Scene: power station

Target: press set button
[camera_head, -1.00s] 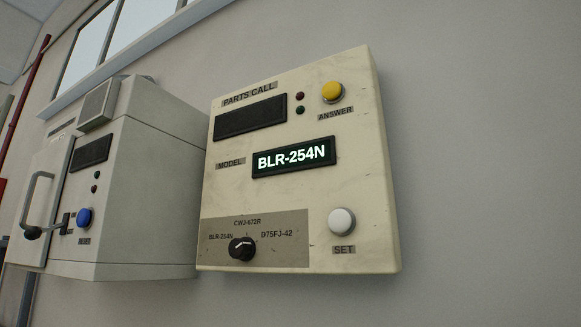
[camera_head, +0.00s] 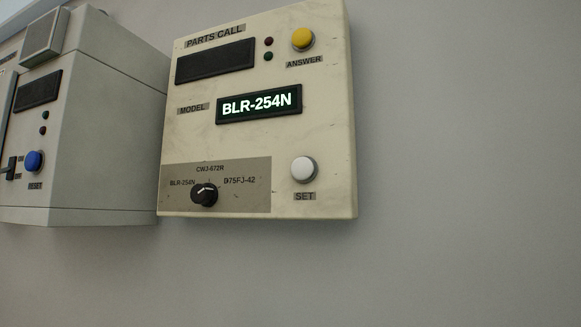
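The white SET button (camera_head: 303,170) is at the lower right of a cream wall panel (camera_head: 200,130) marked PARTS CALL. Its label SET (camera_head: 304,197) is just below it. The lit MODEL display (camera_head: 259,104) reads BLR-254N. A black rotary knob (camera_head: 204,194) at the lower left has the positions BLR-254N, CWJ-672R and D75FJ-42 around it. Its white mark appears to point up and left, toward BLR-254N. Neither of my grippers is in view, and nothing covers the button.
A yellow ANSWER button (camera_head: 302,40) is at the upper right of the panel. The upper display (camera_head: 215,60) is dark. A grey box (camera_head: 90,130) with a blue RESET button (camera_head: 34,161) is at the left. The wall right of and below the panel is bare.

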